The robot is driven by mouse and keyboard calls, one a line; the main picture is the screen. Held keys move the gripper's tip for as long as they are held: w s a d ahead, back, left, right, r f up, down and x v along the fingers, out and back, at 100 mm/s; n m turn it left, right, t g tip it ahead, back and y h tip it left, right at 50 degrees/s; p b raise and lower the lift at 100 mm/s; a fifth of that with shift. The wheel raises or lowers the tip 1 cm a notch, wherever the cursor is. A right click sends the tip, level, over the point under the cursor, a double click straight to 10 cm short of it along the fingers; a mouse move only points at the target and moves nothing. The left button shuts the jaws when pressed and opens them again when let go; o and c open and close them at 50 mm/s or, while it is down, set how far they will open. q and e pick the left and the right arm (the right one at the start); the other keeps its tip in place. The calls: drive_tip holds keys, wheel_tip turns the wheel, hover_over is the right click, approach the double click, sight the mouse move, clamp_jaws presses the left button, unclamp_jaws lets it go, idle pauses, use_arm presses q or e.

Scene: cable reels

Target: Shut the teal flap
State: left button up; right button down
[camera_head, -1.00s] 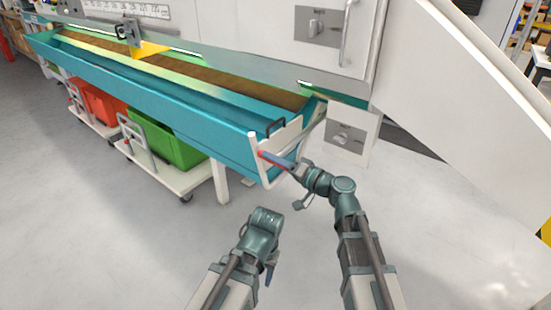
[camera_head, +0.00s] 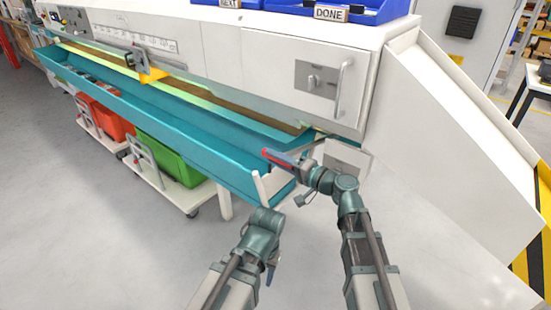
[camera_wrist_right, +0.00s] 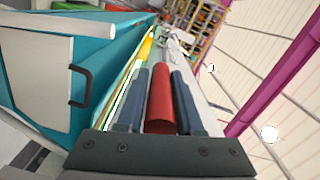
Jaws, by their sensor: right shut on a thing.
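The teal flap (camera_head: 160,131) runs along the front of the long white bench. It hangs tilted outward, with a gap above it showing a brown strip. In the wrist view the flap (camera_wrist_right: 120,55) lies left of the fingers, with a white end plate bearing a dark handle (camera_wrist_right: 81,84). My right gripper (camera_head: 277,158) is shut on a red cylinder (camera_wrist_right: 160,98) above the flap's near end. In the head view the fingers appear just above a white post (camera_head: 259,187); contact cannot be told. My left gripper (camera_head: 270,265) is low in front, its fingers unclear.
The white bench (camera_head: 240,35) carries blue bins on top and a panel with a knob (camera_head: 316,80). Red (camera_head: 112,122) and green (camera_head: 170,158) crates sit on carts below the flap. A sloped white panel (camera_head: 450,130) stands right. The floor in front is clear.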

use_arm(q)
drive_tip(key=shift+r, duration=0.25)
use_arm(e)
drive_tip(key=shift+w+d+r, duration=0.2)
drive_tip(key=shift+w+r, duration=0.2)
drive_tip(key=shift+w, duration=0.05)
drive_tip(key=c, duration=0.7)
unclamp_jaws()
drive_tip(key=shift+r, duration=0.15)
drive_tip(key=shift+o, duration=0.5)
drive_tip(key=shift+s+a+f, duration=0.1)
drive_tip(key=shift+s+f, duration=0.1)
drive_tip(key=shift+s, duration=0.1)
drive_tip(key=shift+s+d, duration=0.15)
drive_tip(key=shift+d, duration=0.05)
drive_tip(key=v, duration=1.3)
drive_tip(key=shift+d, duration=0.2)
drive_tip(key=shift+s+f, duration=0.1)
drive_tip(key=shift+f, duration=0.05)
